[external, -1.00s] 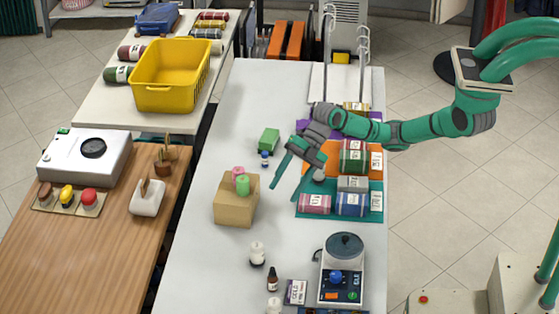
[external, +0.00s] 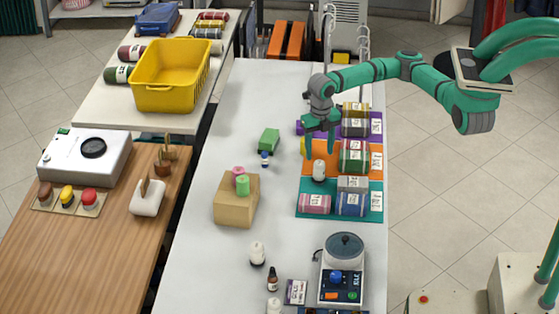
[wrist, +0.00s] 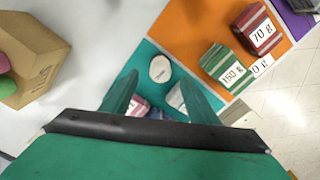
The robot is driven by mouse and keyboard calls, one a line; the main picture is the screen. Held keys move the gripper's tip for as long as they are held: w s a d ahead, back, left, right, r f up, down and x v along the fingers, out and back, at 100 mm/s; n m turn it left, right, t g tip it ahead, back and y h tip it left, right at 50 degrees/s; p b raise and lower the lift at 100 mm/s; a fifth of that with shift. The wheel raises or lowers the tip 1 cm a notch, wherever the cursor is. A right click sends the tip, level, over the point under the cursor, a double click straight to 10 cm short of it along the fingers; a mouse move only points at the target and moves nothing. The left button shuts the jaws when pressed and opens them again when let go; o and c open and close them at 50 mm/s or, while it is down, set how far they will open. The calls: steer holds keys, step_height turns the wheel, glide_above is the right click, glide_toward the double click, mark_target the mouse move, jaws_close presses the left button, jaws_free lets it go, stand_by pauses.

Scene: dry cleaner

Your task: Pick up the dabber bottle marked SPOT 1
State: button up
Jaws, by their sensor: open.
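A small white bottle (external: 318,170) stands on the mats at the right side of the white table, near the line between orange and teal. In the wrist view a white rounded top (wrist: 160,68) shows between and just beyond my fingertips. My gripper (external: 320,152) is open, points down and is above this bottle, apart from it. Two more white bottles, one (external: 257,254) by the scale and one (external: 274,306) at the front edge, stand on the table. I cannot read SPOT 1 on any of them.
A cardboard box (external: 234,208) stands left. The table between is clear.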

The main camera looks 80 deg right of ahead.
mark_target(319, 169)
steer(key=shift+s+f, duration=0.1)
steer(key=shift+f, duration=4.3)
steer(key=c, duration=1.2)
